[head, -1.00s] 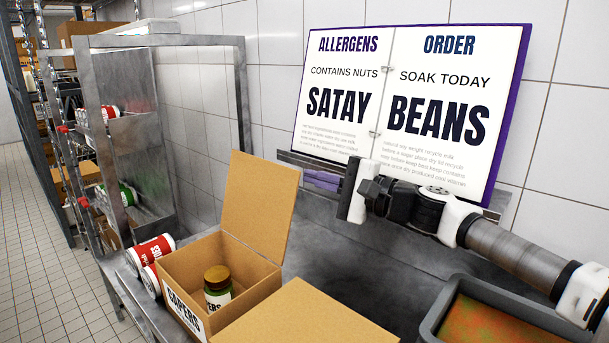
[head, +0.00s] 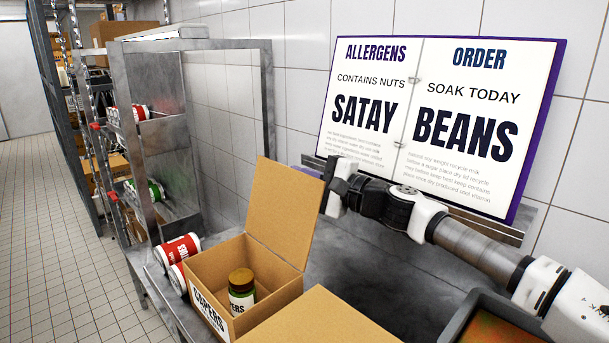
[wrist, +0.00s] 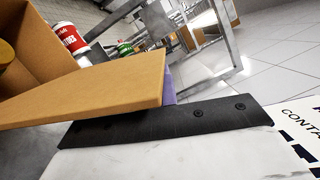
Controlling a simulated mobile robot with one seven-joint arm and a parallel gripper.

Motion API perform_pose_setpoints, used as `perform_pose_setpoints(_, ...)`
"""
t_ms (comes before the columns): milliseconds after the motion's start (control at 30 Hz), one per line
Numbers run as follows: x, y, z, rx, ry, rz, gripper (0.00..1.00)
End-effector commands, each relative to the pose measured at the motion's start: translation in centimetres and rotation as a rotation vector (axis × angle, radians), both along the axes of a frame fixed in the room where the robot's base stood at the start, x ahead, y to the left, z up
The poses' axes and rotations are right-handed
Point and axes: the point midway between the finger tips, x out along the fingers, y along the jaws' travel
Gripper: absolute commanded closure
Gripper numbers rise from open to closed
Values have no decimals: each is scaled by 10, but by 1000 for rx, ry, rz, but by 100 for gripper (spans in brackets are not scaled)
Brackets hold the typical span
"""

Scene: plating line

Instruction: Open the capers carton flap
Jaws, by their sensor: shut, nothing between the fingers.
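The capers carton (head: 212,308) stands on the steel counter, with a label reading CAPERS on its front. Its flap (head: 282,212) stands up and tilts back, leaving the carton open. A dark jar with a brown lid (head: 241,279) is inside. My gripper (head: 330,187) is shut and empty, just right of the flap's upper right corner. In the wrist view, the flap (wrist: 95,92) runs along the dark gripper fingers (wrist: 170,120). I cannot tell whether they touch.
A second cardboard box (head: 320,318) stands in front of the carton. Red-labelled cans (head: 178,248) lie left of it. The sign board (head: 437,125) is behind my arm. A grey tub (head: 490,325) is at lower right. Bare counter (head: 345,265) lies right of the flap.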

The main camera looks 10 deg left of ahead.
Motion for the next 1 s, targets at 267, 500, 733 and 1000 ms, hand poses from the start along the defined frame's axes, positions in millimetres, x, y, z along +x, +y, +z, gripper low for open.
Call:
perform_pose_setpoints(267,-23,15,5,-28,-40,-1,100)
perform_pose_setpoints(500,-34,22,12,-69,-104,0,100)
perform_pose_setpoints(733,-34,22,13,-69,-106,1,100)
perform_pose_setpoints(1000,-37,11,12,-70,-106,-3,100)
